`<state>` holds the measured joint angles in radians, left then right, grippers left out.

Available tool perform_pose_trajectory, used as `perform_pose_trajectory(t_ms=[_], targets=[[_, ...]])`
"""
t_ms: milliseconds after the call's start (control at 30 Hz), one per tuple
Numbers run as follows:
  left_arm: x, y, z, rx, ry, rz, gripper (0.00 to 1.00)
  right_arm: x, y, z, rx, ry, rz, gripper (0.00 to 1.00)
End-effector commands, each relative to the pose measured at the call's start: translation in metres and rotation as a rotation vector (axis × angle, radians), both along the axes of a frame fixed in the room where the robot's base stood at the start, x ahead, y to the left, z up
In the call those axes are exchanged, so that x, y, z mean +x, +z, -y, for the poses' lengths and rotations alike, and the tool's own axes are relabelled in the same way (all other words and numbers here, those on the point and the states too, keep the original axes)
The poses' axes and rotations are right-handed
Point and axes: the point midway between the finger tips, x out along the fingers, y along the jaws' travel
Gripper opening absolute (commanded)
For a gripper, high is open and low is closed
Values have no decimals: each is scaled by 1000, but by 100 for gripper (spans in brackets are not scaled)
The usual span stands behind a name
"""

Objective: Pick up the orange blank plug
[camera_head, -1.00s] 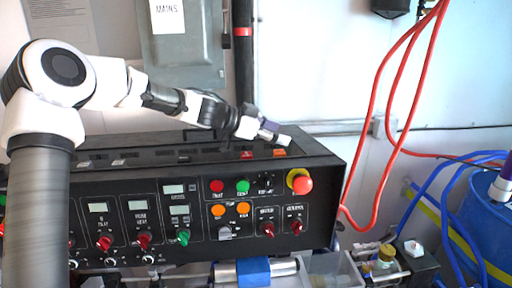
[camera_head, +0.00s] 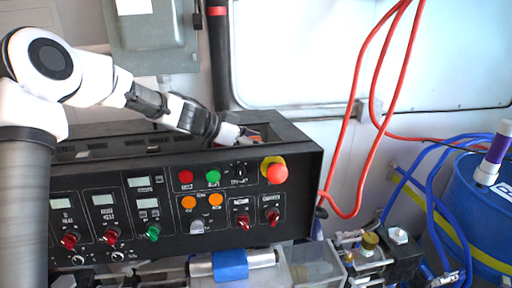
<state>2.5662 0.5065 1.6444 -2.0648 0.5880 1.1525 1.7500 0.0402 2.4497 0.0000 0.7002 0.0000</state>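My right gripper is not in view.
The console front (camera_head: 160,210) carries knobs, coloured buttons and a red emergency stop (camera_head: 275,171). Red hoses (camera_head: 356,110) hang to the right. A blue drum (camera_head: 480,205) stands at the far right, with a white and purple cylinder (camera_head: 496,152) on it.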

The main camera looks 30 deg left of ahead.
Motion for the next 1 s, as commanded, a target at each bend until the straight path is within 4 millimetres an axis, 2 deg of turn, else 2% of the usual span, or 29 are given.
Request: perform_pose_trajectory(t_ms=[33, 133, 567, 667, 900, 1000], targets=[[0, 0, 0, 0, 0, 0, 36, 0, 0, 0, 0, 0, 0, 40], [0, 0, 0, 0, 0, 0, 0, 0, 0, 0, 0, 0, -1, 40], [0, 2, 0, 0, -1, -1, 0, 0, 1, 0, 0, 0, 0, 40], [0, 15, 0, 1, 0, 2, 0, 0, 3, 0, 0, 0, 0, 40], [0, 74, 0, 3, -1, 5, 0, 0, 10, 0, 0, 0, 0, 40], [0, 92, 0, 0, 0, 3, 0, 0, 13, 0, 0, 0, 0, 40]])
